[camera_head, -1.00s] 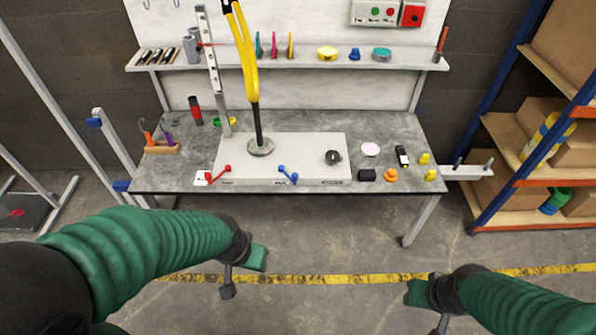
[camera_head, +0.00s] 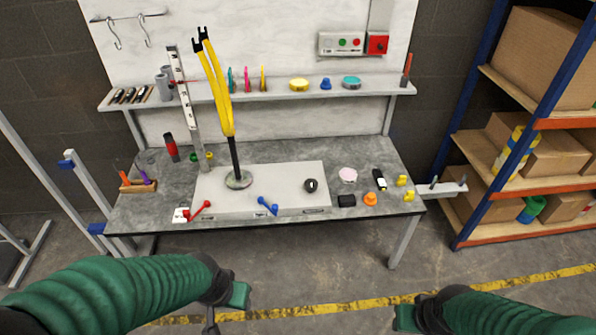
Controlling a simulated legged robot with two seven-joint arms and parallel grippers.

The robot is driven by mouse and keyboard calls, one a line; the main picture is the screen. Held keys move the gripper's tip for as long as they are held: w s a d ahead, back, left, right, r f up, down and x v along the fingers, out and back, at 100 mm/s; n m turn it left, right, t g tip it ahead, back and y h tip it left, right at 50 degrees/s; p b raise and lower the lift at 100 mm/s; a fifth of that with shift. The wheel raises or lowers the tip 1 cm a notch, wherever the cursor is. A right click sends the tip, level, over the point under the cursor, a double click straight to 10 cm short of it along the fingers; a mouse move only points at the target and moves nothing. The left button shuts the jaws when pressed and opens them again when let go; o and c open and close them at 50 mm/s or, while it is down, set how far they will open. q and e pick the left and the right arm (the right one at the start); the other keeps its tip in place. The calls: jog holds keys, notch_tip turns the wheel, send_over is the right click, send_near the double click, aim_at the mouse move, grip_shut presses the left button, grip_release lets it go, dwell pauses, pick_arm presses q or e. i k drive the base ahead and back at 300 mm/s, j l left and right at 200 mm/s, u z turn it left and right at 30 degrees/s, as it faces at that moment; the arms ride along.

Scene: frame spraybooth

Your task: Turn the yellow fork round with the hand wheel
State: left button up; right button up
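The yellow fork (camera_head: 217,88) stands upright on a dark post, its two prongs up with black tips. The post rises from a round grey base (camera_head: 239,180) on a pale plate (camera_head: 270,199) on the bench. A small dark round knob (camera_head: 311,185), possibly the hand wheel, sits on the plate's right part. My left gripper (camera_head: 226,307) is at the lower left, in front of and below the bench, partly cut off by the frame. My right gripper (camera_head: 405,318) is at the bottom right, mostly cut off. Both are away from the fork and the knob and hold nothing visible.
A red lever (camera_head: 199,211) and a blue lever (camera_head: 267,205) are at the plate's front edge. A tall ruler post (camera_head: 186,108) stands left of the fork. Small items lie on the bench's right. A shelf rack (camera_head: 498,220) stands right. Floor before the bench is clear.

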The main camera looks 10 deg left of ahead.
aim_at(310, 185)
jog(key=i+l, duration=0.15)
jog(key=i, duration=0.55)
jog(key=i+u, duration=0.15)
jog(key=u, duration=0.25)
jog(key=i+l+u, duration=0.15)
jog(key=u, duration=0.2)
jog(key=i+l+u, duration=0.15)
jog(key=u, duration=0.25)
jog(key=i+l+u, duration=0.15)
jog(key=u, duration=0.2)
